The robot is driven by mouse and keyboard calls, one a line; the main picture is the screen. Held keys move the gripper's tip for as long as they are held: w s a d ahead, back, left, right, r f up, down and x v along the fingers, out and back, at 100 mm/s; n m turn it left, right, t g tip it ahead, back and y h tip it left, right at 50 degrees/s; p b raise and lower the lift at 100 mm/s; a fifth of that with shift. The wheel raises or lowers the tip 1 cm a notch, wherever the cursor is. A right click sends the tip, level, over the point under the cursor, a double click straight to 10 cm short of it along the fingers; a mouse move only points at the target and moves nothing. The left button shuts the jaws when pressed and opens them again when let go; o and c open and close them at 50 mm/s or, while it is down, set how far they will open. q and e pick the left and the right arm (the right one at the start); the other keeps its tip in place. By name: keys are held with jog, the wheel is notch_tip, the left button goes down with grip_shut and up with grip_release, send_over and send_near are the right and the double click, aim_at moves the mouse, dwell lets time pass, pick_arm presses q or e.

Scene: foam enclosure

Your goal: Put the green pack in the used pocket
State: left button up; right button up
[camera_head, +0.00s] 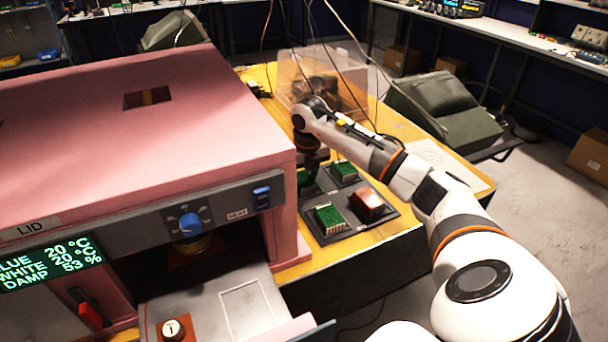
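My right gripper (309,168) points down over the back left of a dark grey tray (350,234). Its fingers are small and dark, and I cannot tell whether they are open or shut. A green pack (304,178) shows just below it, partly hidden; I cannot tell whether they touch. Another green pack (344,171) sits at the tray's back right, and one more green pack (329,218) at its front left. A red pack (368,204) sits at the front right. I can read no label marking a used pocket. My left gripper is not in view.
The pink enclosure (150,100) with its dial panel (190,222) stands left of the tray. A clear box (322,80) stands behind my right gripper on the yellow table (292,272). A paper sheet (445,160) lies to the right, partly behind my arm.

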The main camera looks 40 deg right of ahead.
aim_at(307, 183)
jog(key=o, duration=0.4)
jog(key=r, duration=0.4)
jog(key=s+r, duration=0.1)
jog(key=r, duration=0.3)
jog(key=r+b, duration=0.1)
jog(key=r, duration=0.3)
jog(key=shift+s+a+r, duration=0.1)
jog(key=shift+s+a, duration=0.15)
jog(key=shift+s, duration=0.15)
